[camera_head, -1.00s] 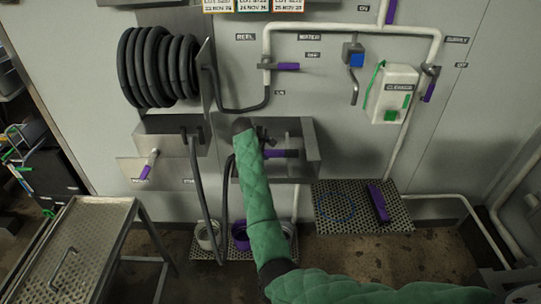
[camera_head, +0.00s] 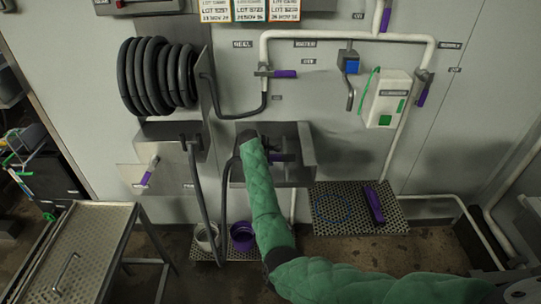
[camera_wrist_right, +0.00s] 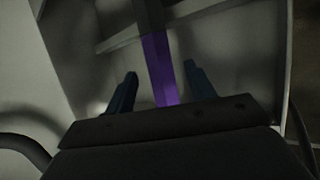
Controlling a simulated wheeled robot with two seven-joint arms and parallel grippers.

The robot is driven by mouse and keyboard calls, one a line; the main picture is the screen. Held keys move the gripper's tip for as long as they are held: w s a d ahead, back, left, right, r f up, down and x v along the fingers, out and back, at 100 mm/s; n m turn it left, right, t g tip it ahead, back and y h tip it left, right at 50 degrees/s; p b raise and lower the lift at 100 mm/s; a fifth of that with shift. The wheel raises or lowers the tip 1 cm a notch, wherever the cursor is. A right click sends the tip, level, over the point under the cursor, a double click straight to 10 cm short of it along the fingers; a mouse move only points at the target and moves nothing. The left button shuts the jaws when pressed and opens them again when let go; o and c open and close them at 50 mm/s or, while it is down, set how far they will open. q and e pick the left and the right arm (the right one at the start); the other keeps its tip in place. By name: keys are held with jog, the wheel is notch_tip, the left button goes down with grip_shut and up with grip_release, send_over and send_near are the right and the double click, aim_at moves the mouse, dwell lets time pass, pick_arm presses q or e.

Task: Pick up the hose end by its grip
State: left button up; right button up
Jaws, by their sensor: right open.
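The hose end's purple grip (camera_head: 284,157) lies in a grey metal holder on the wall. It also shows in the right wrist view as a purple bar (camera_wrist_right: 159,68) with a dark grey part beyond it. My right gripper (camera_wrist_right: 160,70) is open, with one dark blue finger on each side of the purple grip and a visible gap on both sides. In the head view my green-sleeved right arm reaches up to the holder, and its dark wrist (camera_head: 247,137) hides part of the holder; the fingers are hard to make out there. My left gripper is not in view.
The grey holder (camera_head: 308,150) has side walls close around the grip. A coiled black hose (camera_head: 158,75) hangs at upper left, with hose loops below. A metal table (camera_head: 85,250) stands at left.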

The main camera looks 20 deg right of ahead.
aim_at(271, 157)
jog(key=shift+x, duration=0.9)
jog(key=shift+s, duration=0.1)
grip_shut()
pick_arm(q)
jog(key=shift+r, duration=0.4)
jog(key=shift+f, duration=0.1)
